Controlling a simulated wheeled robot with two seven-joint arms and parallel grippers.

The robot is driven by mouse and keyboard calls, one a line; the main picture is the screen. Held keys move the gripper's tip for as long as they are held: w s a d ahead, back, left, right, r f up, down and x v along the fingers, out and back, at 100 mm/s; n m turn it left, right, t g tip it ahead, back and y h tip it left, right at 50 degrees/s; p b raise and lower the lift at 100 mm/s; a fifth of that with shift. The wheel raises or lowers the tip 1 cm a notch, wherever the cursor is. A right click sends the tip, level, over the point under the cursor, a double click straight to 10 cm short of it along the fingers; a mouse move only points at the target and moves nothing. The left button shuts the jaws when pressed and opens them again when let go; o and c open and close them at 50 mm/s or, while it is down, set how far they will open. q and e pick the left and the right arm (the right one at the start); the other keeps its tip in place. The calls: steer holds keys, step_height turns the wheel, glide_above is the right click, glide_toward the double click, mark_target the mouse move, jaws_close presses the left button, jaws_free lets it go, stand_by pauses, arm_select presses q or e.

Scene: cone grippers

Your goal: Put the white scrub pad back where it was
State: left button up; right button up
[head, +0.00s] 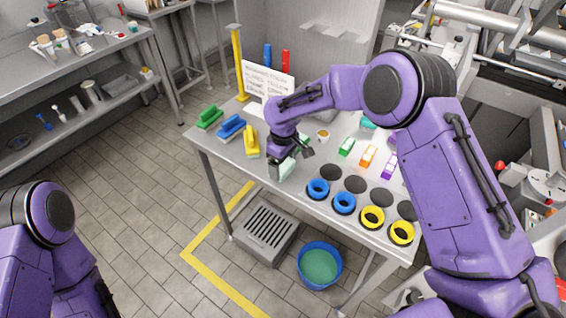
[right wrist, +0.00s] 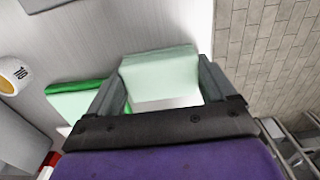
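The white scrub pad (head: 287,169) is a small pale mint-white block near the front left edge of the steel table. It also fills the space between the fingers in the right wrist view (right wrist: 160,72). My right gripper (head: 290,163) points down at the table with a finger along each side of the pad, and looks closed on it. Whether the pad touches the tabletop is unclear. My left gripper is out of view; only part of the left arm shows at lower left.
Pads in green (head: 347,146), orange (head: 368,156) and purple (head: 388,166) stand in a row right of the gripper. Green, blue and yellow brushes (head: 252,141) lie left. Blue and yellow rings (head: 372,217) and dark discs line the front right. A sign (head: 268,78) stands behind.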

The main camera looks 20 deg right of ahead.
mark_target(283, 165)
steer(key=shift+o, duration=0.6)
steer(key=shift+s, duration=0.15)
steer(key=shift+r, duration=0.1)
steer(key=shift+r, duration=0.3)
step_height(283, 165, up, 12)
steer(key=b, duration=0.1)
steer(key=shift+f+b, duration=0.25)
steer(key=shift+b, duration=0.1)
